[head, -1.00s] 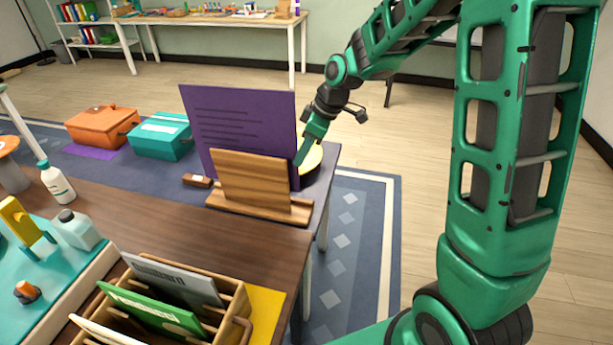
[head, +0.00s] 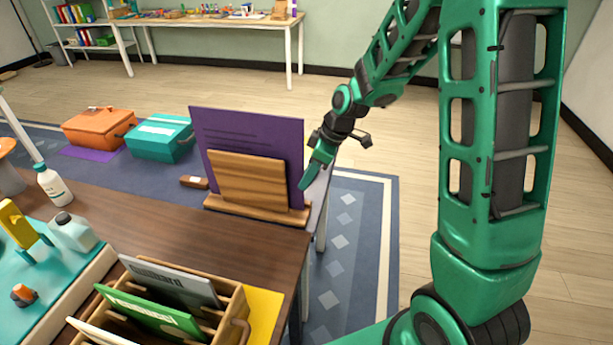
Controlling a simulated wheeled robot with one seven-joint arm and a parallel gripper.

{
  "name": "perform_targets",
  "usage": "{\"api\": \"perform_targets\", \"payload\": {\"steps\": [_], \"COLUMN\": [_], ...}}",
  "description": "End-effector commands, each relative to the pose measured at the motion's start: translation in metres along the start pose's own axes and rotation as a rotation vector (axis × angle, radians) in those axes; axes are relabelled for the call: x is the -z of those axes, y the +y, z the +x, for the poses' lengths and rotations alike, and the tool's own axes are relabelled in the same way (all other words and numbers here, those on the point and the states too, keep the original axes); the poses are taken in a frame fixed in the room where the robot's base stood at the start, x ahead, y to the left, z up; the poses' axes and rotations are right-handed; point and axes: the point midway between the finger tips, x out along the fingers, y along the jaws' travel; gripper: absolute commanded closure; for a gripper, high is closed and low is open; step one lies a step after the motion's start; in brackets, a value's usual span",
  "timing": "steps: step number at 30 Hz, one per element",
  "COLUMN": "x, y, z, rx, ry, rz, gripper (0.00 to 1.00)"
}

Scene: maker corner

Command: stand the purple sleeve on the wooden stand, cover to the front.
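The purple sleeve (head: 243,132) is upright in the wooden stand (head: 252,180), leaning slightly. The stand's wooden panel is in front of its lower part, and its lower edge is hidden. The side of the sleeve towards me carries faint dark printed lines; its far side is hidden. My gripper (head: 308,178) is at the sleeve's right edge and appears shut on it, with one finger overlapping the edge; the other finger is hidden behind.
The stand is on the dark wooden table (head: 230,245) near its far right corner. A rack (head: 240,310) of folders stands at the front. A white bottle (head: 53,185), an orange box (head: 98,128) and a teal box (head: 160,138) are to the left. Floor is clear on the right.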

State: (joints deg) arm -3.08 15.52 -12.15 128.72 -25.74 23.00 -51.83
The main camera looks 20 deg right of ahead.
Motion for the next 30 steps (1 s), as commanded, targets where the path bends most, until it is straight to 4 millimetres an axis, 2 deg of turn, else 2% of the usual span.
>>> {"api": "perform_targets", "payload": {"steps": [7,11,14,24,30], "x": [0.000,0.000,0.001,0.001,0.001], "y": [0.001,0.001,0.002,0.002,0.001], "z": [-0.001,-0.009,-0.024,-0.090,-0.113], "rx": [-0.001,-0.002,-0.005,-0.005,-0.002], "ry": [0.001,0.002,0.003,0.003,0.002], "rz": [0.001,0.001,0.000,0.000,0.000], "gripper": [0.76,0.76,0.76,0.76,0.76]}}
